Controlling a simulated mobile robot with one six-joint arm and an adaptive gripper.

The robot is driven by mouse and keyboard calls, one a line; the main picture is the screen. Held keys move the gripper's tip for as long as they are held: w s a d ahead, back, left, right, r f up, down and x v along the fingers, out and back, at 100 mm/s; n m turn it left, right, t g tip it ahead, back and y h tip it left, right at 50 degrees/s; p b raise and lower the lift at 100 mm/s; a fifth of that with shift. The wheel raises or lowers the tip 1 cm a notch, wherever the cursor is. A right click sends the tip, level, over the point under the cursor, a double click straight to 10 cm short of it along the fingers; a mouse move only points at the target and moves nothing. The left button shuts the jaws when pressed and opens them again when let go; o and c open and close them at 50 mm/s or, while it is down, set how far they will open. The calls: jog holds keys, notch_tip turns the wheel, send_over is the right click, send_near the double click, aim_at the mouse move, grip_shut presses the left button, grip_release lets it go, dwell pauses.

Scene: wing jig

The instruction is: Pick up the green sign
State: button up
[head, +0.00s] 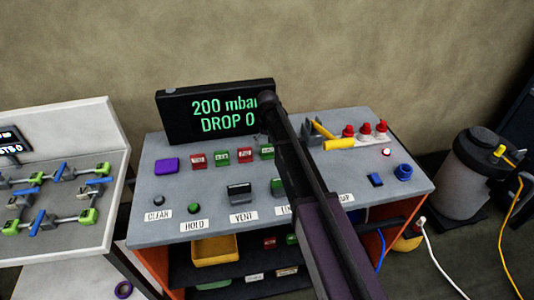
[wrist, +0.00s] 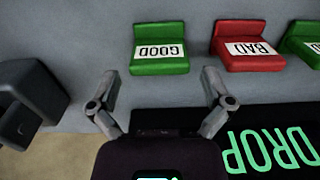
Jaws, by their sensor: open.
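A green sign (wrist: 160,48) lettered GOOD lies on the grey bench top, just beyond my fingertips in the wrist view. It seems to be the green sign (head: 267,152) beside my arm in the head view. A second green sign (wrist: 302,42) is cut off at the wrist view's right edge; it also shows in the head view (head: 221,157). My gripper (wrist: 162,82) is open and empty, its two fingers spread about as wide as the GOOD sign. No finger visibly touches it. In the head view my arm hides the gripper.
A red sign (wrist: 250,46) lettered BAD lies right of the GOOD sign. The black display (head: 215,110) stands at the bench's back, close to my gripper. A dark grey block (wrist: 30,100) is at the wrist view's left. Switches and red-capped valves (head: 365,130) crowd the bench.

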aim_at(268, 154)
jog(key=shift+f+b, duration=2.05)
jog(key=shift+f, duration=0.2)
jog(key=c, duration=0.9)
